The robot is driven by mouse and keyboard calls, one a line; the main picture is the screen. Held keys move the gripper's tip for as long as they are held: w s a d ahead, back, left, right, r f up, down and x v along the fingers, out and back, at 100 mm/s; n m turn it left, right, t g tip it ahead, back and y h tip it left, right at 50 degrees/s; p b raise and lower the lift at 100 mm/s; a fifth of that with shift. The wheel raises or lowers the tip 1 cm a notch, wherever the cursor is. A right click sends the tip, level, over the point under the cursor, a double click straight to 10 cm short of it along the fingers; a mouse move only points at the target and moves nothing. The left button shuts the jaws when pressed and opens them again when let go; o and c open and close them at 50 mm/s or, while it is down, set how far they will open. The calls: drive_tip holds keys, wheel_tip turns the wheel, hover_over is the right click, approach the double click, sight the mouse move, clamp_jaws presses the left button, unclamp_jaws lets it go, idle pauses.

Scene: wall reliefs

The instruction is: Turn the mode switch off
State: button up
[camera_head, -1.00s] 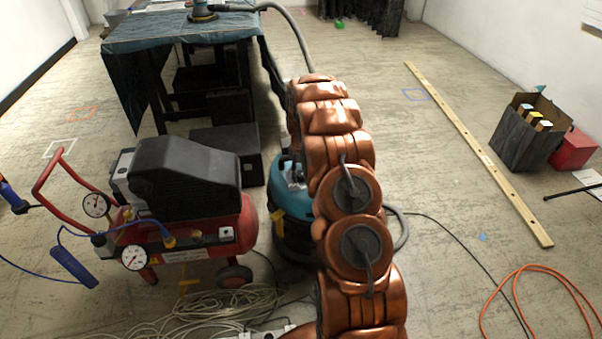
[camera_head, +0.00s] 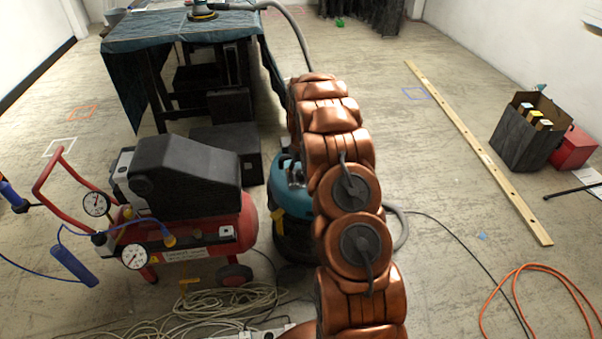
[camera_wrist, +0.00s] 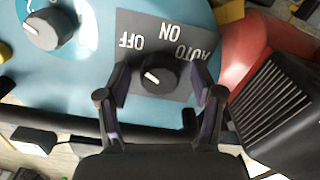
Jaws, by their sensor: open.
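The mode switch (camera_wrist: 156,76) is a black round knob with a white mark on its left part, in the wrist view. It sits on a grey plate (camera_wrist: 180,18) lettered OFF, ON and AUTO, upside down in the picture. The plate is on the teal vacuum (camera_head: 290,200), which my arm partly hides in the head view. My gripper (camera_wrist: 160,82) is open, with one finger on each side of the knob. I cannot tell whether either finger touches it. In the head view my gripper is hidden behind my arm.
A second, grey knob (camera_wrist: 50,28) is at the upper left of the wrist view. The red compressor (camera_head: 205,240) with its black cover (camera_head: 185,175) stands left of the vacuum. A beige cable coil (camera_head: 215,305) lies in front. A hose (camera_head: 300,40) rises to the covered table (camera_head: 135,40).

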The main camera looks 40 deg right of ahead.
sight(301, 173)
drive_tip(key=shift+r, duration=0.15)
wheel_tip(301, 173, up, 12)
idle(0.5)
idle(0.4)
drive_tip(key=s+a+r+g, duration=0.1)
drive_tip(key=s+a+r, duration=0.5)
drive_tip(key=a, duration=0.4)
drive_tip(key=s+a+r, duration=0.5)
drive_tip(key=s+a, duration=0.4)
drive_tip(key=s+a+n+g, duration=0.1)
drive_tip(key=s+a, duration=0.4)
drive_tip(key=s, duration=0.8)
drive_tip(key=s+a+n+g, duration=0.1)
drive_tip(key=s+a, duration=0.5)
drive_tip(key=s, duration=0.7)
wheel_tip(301, 173, up, 23)
drive_tip(key=s+t+p, duration=0.1)
drive_tip(key=p, duration=2)
drive_tip(key=shift+p, duration=0.3)
